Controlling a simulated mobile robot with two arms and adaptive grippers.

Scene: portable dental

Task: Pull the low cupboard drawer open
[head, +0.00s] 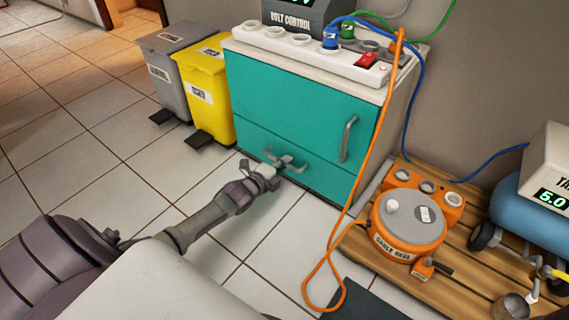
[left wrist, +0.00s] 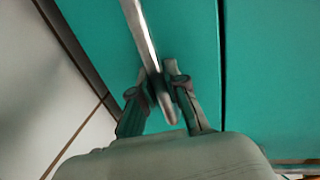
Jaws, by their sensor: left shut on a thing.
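The low cupboard drawer (head: 320,182) is the teal panel at the bottom of the white-sided cupboard. It looks flush with the cupboard front. Its grey bar handle (head: 299,168) sits near the middle of the panel. My left gripper (head: 281,162) reaches in from the left and is shut on this handle. In the left wrist view the fingers of my left gripper (left wrist: 162,92) close on both sides of the handle (left wrist: 140,35), with the teal drawer front (left wrist: 188,35) behind. My right gripper is not in view.
A teal door (head: 290,95) with its own grey handle (head: 348,138) is above the drawer. A yellow bin (head: 212,95) and a grey bin (head: 165,65) stand left. An orange cable (head: 350,205) hangs right, near an orange reel (head: 408,225) on a wooden pallet (head: 460,265). Tiles in front are clear.

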